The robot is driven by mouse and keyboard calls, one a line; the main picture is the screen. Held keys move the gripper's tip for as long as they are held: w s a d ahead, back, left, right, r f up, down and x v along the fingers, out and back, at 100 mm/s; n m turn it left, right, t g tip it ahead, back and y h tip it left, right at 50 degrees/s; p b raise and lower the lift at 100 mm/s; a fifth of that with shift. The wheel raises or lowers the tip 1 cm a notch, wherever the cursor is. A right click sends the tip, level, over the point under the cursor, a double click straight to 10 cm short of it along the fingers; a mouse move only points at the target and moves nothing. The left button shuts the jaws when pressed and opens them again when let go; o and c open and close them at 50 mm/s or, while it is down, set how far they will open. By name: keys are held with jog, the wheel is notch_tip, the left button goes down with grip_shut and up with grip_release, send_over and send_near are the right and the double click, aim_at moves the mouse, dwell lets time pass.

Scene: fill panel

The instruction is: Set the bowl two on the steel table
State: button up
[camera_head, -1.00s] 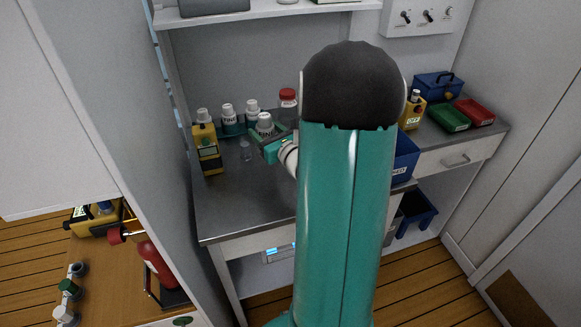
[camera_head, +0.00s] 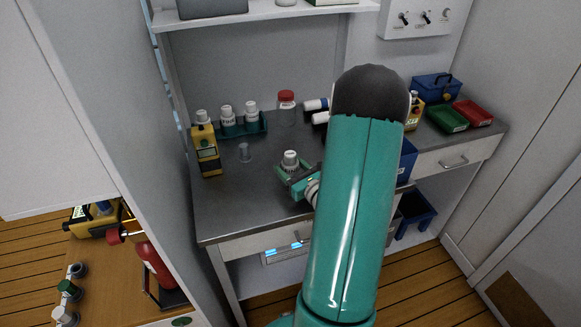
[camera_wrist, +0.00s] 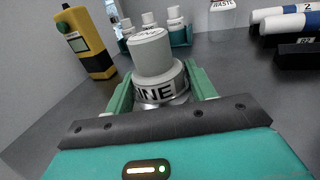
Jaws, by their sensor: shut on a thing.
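My gripper (camera_head: 294,176) is shut on a white-capped bottle (camera_head: 290,159) over the steel table (camera_head: 235,205). In the wrist view the bottle (camera_wrist: 152,62) is upright between the green fingers (camera_wrist: 160,90), and its label shows "INE". I cannot tell whether its base touches the table. I see nothing plainly bowl-shaped. A white cylinder with a blue end marked 2 (camera_wrist: 290,24) lies at the back right in the wrist view.
The front left tabletop is clear.

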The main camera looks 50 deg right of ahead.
jog(key=shift+f, duration=0.15)
jog(key=o, duration=1)
jog(key=shift+w, duration=0.1)
